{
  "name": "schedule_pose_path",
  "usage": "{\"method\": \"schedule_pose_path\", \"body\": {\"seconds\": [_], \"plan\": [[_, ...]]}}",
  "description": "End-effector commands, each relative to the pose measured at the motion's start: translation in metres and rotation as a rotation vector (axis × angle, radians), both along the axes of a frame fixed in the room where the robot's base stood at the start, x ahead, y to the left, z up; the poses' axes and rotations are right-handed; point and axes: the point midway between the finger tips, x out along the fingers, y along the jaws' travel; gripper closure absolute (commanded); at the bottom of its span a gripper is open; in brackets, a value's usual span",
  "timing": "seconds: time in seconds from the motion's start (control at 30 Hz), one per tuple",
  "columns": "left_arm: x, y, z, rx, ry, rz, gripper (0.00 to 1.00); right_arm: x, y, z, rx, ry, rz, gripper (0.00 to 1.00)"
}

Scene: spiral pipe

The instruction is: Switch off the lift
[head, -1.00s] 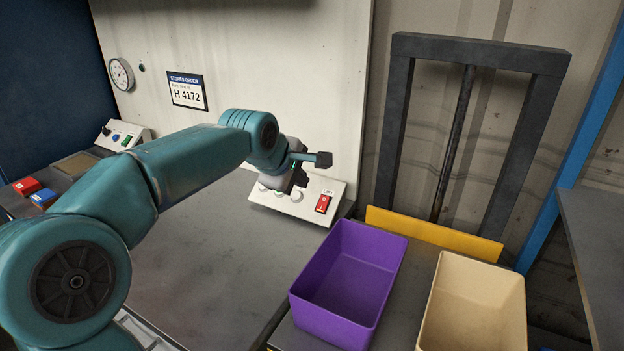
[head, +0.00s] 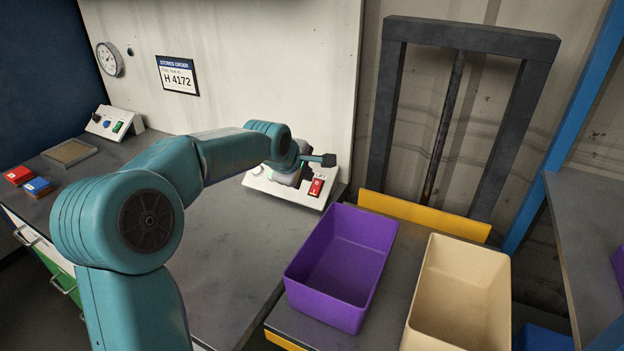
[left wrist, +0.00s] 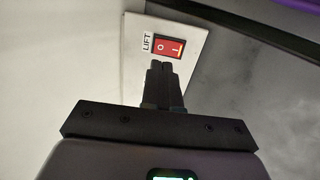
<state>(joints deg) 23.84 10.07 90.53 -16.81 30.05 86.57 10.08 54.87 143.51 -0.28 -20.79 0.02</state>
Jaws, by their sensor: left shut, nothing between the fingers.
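The lift switch is a red rocker (head: 316,187) at the right end of a white control box (head: 285,193) against the back wall. In the left wrist view the rocker (left wrist: 168,47) carries O on its left half and I on its right half, beside a LIFT label (left wrist: 147,43). My left gripper (left wrist: 161,66) is shut and empty. Its fingertips are at the lower edge of the rocker in that view; I cannot tell whether they touch it. In the head view the left gripper (head: 307,172) partly hides the box. My right gripper is not in view.
The dark lift frame (head: 392,110) with a yellow plate (head: 425,215) stands at right. A purple bin (head: 340,260) and a beige bin (head: 460,290) stand in front. Another switch box (head: 114,122) and red and blue blocks are far left. The mid bench is clear.

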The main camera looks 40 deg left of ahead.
Motion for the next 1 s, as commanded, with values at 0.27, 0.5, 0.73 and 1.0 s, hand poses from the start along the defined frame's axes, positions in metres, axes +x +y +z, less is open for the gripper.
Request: {"method": "schedule_pose_path", "body": {"seconds": [0.27, 0.5, 0.73, 1.0], "plan": [[0.028, 0.009, -0.033, 0.0, 0.001, -0.001, 1.0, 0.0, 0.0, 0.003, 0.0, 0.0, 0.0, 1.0], [0.034, 0.011, -0.04, 0.001, 0.0, 0.0, 1.0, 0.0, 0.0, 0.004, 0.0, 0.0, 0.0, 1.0], [0.034, 0.011, -0.04, 0.001, 0.0, -0.001, 1.0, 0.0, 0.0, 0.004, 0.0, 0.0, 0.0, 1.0], [0.039, 0.012, -0.044, -0.003, 0.012, -0.001, 1.0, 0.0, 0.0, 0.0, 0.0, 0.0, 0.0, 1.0]]}}
